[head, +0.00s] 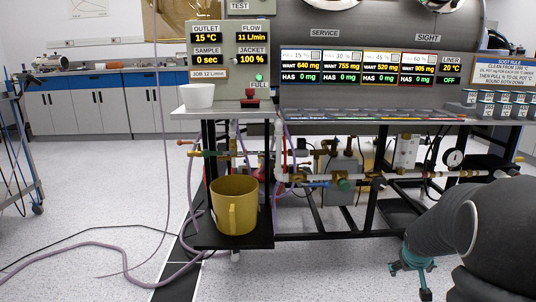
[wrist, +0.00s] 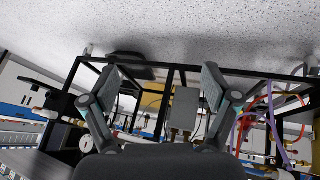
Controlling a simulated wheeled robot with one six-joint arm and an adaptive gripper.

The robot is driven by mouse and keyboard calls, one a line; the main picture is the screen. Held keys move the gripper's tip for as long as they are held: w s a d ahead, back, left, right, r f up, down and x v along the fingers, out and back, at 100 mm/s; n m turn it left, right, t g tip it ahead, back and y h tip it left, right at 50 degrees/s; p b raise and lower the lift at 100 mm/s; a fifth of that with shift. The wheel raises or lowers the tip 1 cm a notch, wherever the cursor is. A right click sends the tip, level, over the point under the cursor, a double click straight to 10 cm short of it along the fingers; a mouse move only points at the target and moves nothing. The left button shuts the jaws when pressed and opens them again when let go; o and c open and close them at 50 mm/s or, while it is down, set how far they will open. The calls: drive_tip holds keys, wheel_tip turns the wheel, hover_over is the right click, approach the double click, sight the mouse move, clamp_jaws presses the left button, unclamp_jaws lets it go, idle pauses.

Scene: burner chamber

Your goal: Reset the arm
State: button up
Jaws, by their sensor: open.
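My gripper (head: 411,270) is at the lower right of the head view, at the end of my grey arm. It hangs in front of the rig frame with teal fingers pointing down. In the wrist view my gripper (wrist: 160,82) shows two fingers spread wide, with nothing held between them. The wrist picture appears upside down, with the speckled floor at the top. Behind the fingers are the black frame bars (wrist: 185,66) and pipework of the rig. Part of my arm hides the right end of the rig.
A yellow mug (head: 235,205) stands on the low black platform (head: 262,236). Small jars (head: 487,97) sit at right. A pink hose (head: 90,245) crosses the left floor.

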drive_tip(key=s+a+r+y+p, duration=0.1)
drive_tip(key=s+a+r+p, duration=0.3)
drive_tip(key=s+a+r, duration=0.6)
drive_tip(key=s+a+r+n+y+p, duration=0.1)
drive_tip(key=s+a+r+p, duration=0.3)
drive_tip(key=s+a+r, duration=0.7)
drive_tip(key=s+a+y, duration=0.1)
drive_tip(key=s+a, duration=0.2)
drive_tip(key=s, duration=0.3)
drive_tip(key=shift+s+r+y, duration=0.25)
drive_tip(key=shift+s+y, duration=0.05)
drive_tip(key=shift+s, duration=0.1)
drive_tip(key=shift+a, duration=0.1)
